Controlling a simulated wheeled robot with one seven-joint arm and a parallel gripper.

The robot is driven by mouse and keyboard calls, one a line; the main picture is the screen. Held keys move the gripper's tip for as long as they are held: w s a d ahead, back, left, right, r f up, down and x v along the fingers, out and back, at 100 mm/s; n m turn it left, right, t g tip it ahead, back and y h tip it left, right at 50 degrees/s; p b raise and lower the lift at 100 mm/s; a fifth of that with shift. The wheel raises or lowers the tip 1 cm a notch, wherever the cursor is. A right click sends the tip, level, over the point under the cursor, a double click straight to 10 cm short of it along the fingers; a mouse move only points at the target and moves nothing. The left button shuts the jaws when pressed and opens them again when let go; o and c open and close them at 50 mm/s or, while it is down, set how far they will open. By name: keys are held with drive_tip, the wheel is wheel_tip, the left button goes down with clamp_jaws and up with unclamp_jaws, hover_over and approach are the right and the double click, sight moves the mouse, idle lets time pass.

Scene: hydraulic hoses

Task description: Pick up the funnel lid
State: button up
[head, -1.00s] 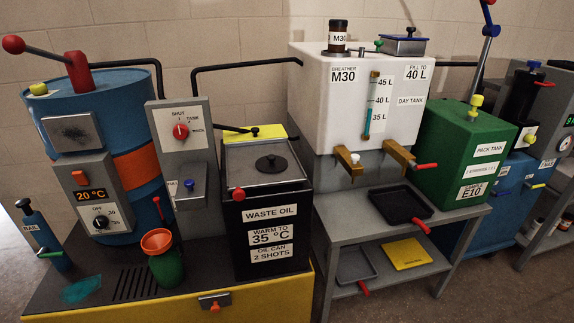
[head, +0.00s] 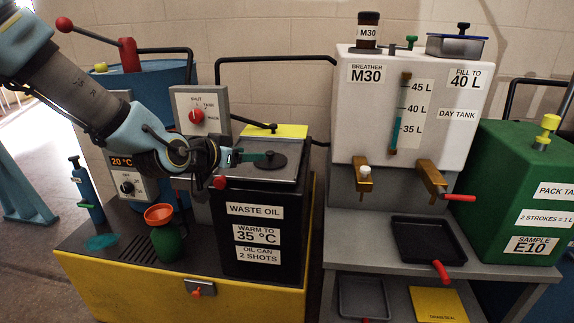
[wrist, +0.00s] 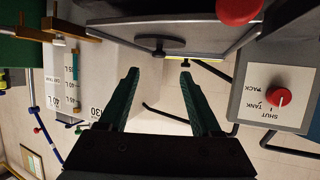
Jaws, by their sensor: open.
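A round black lid with a knob, likely the funnel lid (head: 273,164), sits on the grey top of the waste oil box (head: 262,248). In the wrist view the lid (wrist: 160,45) shows nearly edge-on, just above the gap between my fingertips. My gripper (head: 262,157) reaches in from the left, low over the box top, its fingertips close to the lid. In the wrist view my gripper (wrist: 158,70) has its two green fingers apart with nothing between them. I cannot tell whether a fingertip touches the lid.
A red knob (head: 220,182) sticks out at the box's front left corner. The grey panel with a red dial (head: 197,116) stands behind my wrist. An orange funnel (head: 159,214) in a green can stands left of the box. The white day tank (head: 400,110) is to the right.

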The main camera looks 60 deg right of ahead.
sight(268, 153)
drive_tip(key=x, duration=0.5)
drive_tip(key=shift+s+r+p, duration=0.15)
drive_tip(key=shift+s+p, duration=0.1)
drive_tip(key=shift+p, duration=0.1)
drive_tip(key=shift+p+x, duration=0.75)
drive_tip(key=shift+x, duration=2.2)
drive_tip(key=shift+w, duration=0.15)
clamp_jaws()
